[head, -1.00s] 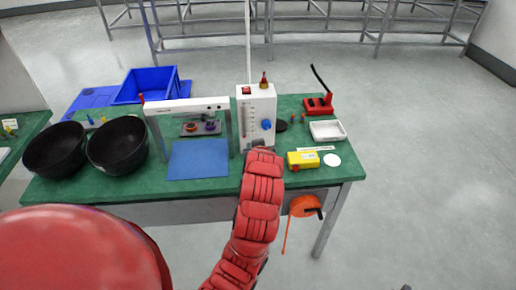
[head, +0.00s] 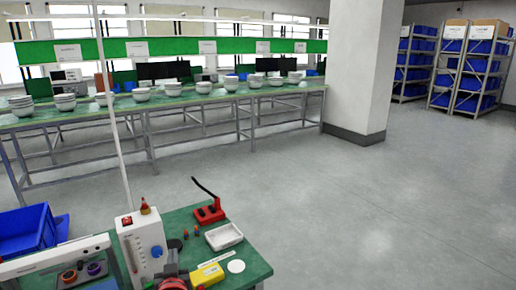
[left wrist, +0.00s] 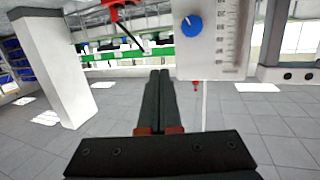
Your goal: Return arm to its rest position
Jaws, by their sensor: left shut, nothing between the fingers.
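My left gripper (left wrist: 160,74) is shut and empty in the left wrist view, its two dark fingers side by side. Part of my red left arm shows at the bottom edge of the head view, in front of the white device; the fingers cannot be made out there. The white device (head: 136,245) has a blue knob and a scale, and stands on the green bench. My right gripper is not in view.
On the green bench (head: 182,219) are a yellow meter (head: 207,275), a white tray (head: 223,236) and a red holder (head: 210,213). A blue bin (head: 27,232) is at the left. The floor (head: 370,220) to the right is open. A white pillar (head: 358,65) stands behind.

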